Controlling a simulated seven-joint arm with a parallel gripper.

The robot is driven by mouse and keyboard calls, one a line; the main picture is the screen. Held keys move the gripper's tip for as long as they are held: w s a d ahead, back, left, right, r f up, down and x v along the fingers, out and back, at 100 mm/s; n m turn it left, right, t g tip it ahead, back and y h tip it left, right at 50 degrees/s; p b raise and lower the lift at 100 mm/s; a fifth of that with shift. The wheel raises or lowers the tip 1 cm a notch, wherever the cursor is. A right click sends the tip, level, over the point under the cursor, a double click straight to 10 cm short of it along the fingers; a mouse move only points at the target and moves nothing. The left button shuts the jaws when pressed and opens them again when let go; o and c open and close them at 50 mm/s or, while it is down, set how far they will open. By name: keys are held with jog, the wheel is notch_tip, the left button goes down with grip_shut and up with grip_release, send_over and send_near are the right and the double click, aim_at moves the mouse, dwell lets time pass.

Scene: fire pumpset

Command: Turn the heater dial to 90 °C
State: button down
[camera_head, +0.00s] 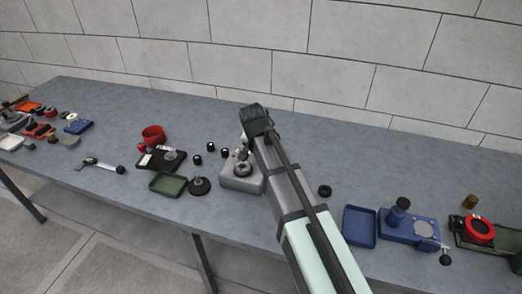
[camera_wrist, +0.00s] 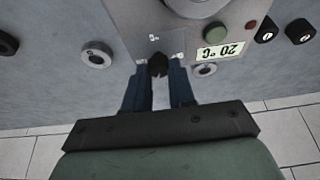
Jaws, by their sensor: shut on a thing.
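The heater is a grey box (camera_head: 240,183) on the bench in the head view; its top face (camera_wrist: 145,20) fills the upper middle of the wrist view. The dark heater dial (camera_wrist: 157,65) sits between the two fingers of my gripper (camera_wrist: 159,72), which is shut on it. In the wrist view, a small display (camera_wrist: 220,52) beside the dial appears upside down and reads 20 °C. A green button (camera_wrist: 215,32) and a small red light (camera_wrist: 251,24) are near the display. In the head view my arm partly covers the heater, and the dial cannot be made out.
Small black pieces (camera_head: 197,160) and a black base with a post (camera_head: 199,186) stand left of the heater. A green tray (camera_head: 167,184) and a red cup (camera_head: 153,134) lie farther left. A black ring (camera_head: 324,191) and a blue tray (camera_head: 359,226) are to the right.

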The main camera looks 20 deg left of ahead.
jog(key=c, duration=0.9)
grip_release()
jog(key=shift+c, duration=0.2)
jog(key=shift+r, duration=0.1)
jog(key=v, duration=1.3)
jog(key=shift+r, duration=0.25)
jog(key=shift+s, duration=0.1)
